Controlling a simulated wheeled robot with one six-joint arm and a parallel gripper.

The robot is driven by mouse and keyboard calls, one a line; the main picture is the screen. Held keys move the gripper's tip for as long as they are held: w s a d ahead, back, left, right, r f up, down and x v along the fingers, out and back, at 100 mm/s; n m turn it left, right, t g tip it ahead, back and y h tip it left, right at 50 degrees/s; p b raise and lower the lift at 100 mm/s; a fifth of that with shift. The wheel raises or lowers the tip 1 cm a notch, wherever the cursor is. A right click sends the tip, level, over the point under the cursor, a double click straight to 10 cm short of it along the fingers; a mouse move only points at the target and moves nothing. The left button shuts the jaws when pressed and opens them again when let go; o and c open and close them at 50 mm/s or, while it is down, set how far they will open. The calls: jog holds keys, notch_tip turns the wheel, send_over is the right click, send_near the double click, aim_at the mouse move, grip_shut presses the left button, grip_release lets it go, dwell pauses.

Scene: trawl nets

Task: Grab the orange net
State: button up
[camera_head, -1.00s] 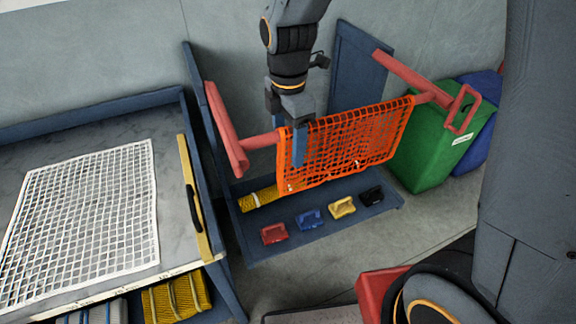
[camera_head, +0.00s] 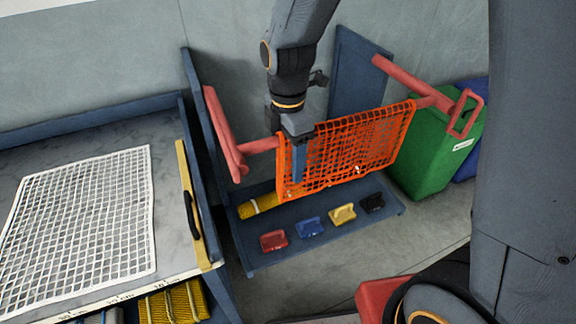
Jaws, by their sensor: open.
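The orange net (camera_head: 360,152) hangs draped over a red horizontal bar between two red end arms. My gripper (camera_head: 298,172) points down at the left end of the net. One blue finger shows in front of the net's left part; the other finger is hidden, so I cannot see whether the net lies between them. The jaws are open and not closed on the net.
A white net (camera_head: 85,215) lies on the grey table (camera_head: 165,135) at left. A blue shelf (camera_head: 335,236) below the orange net holds a yellow roll (camera_head: 258,205) and several coloured handled blocks. A green bin (camera_head: 440,155) stands at right.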

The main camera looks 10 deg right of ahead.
notch_tip(320, 180, down, 2)
jog(key=shift+b, duration=0.3)
jog(key=shift+c, duration=0.2)
jog(key=c, duration=1.2)
notch_tip(320, 180, up, 12)
jog(key=p, duration=0.9)
jog(key=shift+f+p, duration=0.15)
jog(key=shift+p, duration=0.25)
jog(key=shift+c, duration=0.7)
jog(key=shift+r, duration=0.25)
grip_shut()
jog(key=shift+f, duration=0.1)
